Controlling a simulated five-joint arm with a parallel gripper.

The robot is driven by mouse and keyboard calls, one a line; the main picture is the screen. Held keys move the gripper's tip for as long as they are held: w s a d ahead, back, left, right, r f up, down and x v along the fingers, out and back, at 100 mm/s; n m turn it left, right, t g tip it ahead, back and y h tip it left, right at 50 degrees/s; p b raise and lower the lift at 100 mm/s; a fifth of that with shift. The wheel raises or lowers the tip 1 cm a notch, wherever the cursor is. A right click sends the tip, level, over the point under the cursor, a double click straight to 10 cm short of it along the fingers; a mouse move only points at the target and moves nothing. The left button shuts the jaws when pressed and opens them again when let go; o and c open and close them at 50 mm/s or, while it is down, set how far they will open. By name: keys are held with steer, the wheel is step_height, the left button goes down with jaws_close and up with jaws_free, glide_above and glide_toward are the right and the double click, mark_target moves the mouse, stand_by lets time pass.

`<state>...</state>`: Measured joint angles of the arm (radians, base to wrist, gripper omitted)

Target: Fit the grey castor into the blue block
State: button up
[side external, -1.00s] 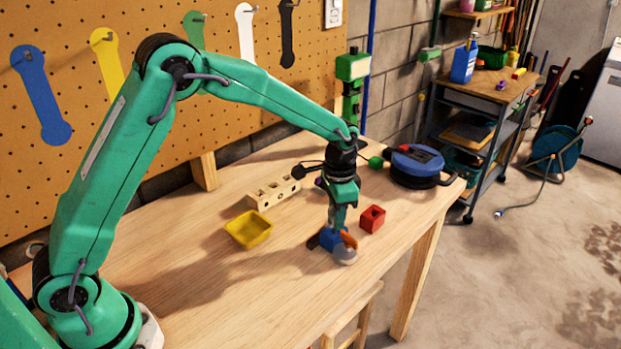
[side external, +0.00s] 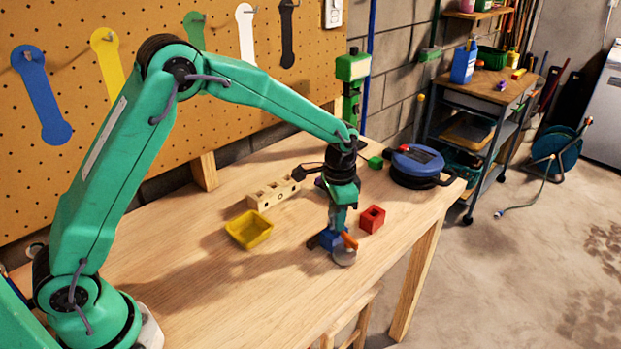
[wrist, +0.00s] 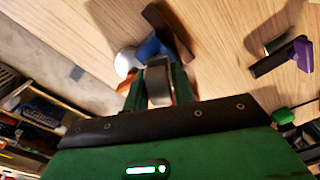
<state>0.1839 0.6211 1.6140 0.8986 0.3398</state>
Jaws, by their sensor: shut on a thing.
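The blue block (side external: 329,238) sits on the wooden bench, and it also shows in the wrist view (wrist: 149,47). My gripper (side external: 337,226) points down directly over it. In the wrist view, my gripper's green fingers (wrist: 158,92) are shut on a grey piece, which I take to be the grey castor (wrist: 158,70). It lies very close to the block. I cannot tell whether it is seated in the block, as its lower end is hidden. A pale grey disc (side external: 344,256) and an orange piece (side external: 350,240) lie at the block's near side, and a dark bar (wrist: 172,35) at its far side.
A red block (side external: 372,219) with a hole stands close at the right. A yellow tray (side external: 248,230) and a wooden block with holes (side external: 272,192) stand at the left. A blue round device (side external: 417,162) lies at the back right. The bench's left front is clear.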

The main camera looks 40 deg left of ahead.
steer(key=shift+s+f, duration=0.15)
steer(key=shift+f, duration=0.75)
steer(key=o, duration=1.1)
steer(key=shift+d, duration=0.1)
steer(key=r, duration=0.9)
steer(key=shift+w+a, duration=0.25)
steer(key=shift+a, duration=0.05)
steer(key=shift+r, duration=0.3)
